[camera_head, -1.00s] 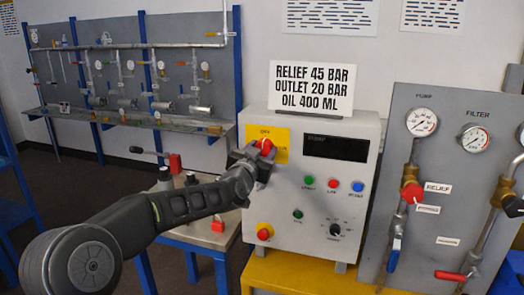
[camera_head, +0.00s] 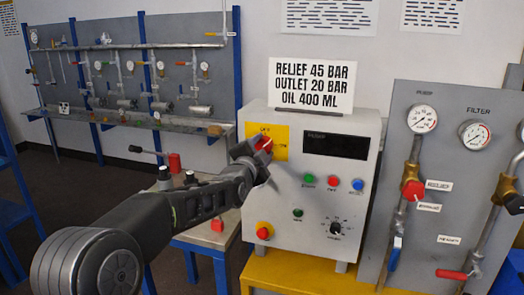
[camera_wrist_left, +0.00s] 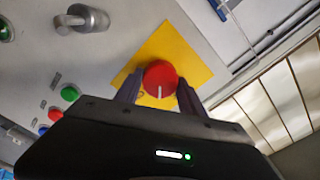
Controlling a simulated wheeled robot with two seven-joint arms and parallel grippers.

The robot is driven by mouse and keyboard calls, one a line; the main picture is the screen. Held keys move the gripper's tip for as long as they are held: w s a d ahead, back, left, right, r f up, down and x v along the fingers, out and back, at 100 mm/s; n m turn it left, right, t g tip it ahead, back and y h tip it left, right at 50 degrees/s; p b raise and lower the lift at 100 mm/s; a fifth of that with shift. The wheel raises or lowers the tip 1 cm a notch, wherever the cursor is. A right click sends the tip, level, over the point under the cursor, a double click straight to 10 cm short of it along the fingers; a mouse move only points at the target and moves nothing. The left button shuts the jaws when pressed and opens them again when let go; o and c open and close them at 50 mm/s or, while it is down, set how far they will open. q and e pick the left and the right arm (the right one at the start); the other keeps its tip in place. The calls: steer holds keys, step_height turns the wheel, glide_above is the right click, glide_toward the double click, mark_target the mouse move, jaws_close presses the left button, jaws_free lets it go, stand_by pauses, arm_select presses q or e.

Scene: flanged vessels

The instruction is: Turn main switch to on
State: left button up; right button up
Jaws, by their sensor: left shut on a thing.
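The main switch is a red rotary knob (camera_head: 264,144) on a yellow plate (camera_head: 281,143) at the upper left of the white control box (camera_head: 312,190). My left gripper (camera_head: 256,152) is at the knob, its fingers shut on it from both sides. In the left wrist view the red knob (camera_wrist_left: 160,78) sits between the two fingertips (camera_wrist_left: 159,90), with a white mark pointing toward the gripper. The yellow plate (camera_wrist_left: 185,52) shows behind it. The gripper hides part of the plate's lettering. My right gripper is not in view.
The box has a dark display (camera_head: 336,145), green, red and blue buttons (camera_head: 332,182), a black selector (camera_head: 336,228) and a red emergency button (camera_head: 264,231). A gauge panel (camera_head: 455,150) with pipes stands at the right. A small table (camera_head: 205,232) is at the left.

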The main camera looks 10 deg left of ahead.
arm_select(q)
steer(key=m+b, duration=0.1)
steer(key=m, duration=0.1)
steer(key=m+b, duration=0.1)
steer(key=m, duration=0.1)
steer(key=shift+d+f+m, duration=0.1)
steer(key=shift+f+m, duration=0.1)
steer(key=shift+m, duration=0.1)
steer(key=shift+m+b, duration=1.7)
steer(key=shift+m, duration=0.2)
steer(key=o, duration=1.4)
steer(key=shift+r, duration=0.1)
steer(key=shift+c, duration=0.2)
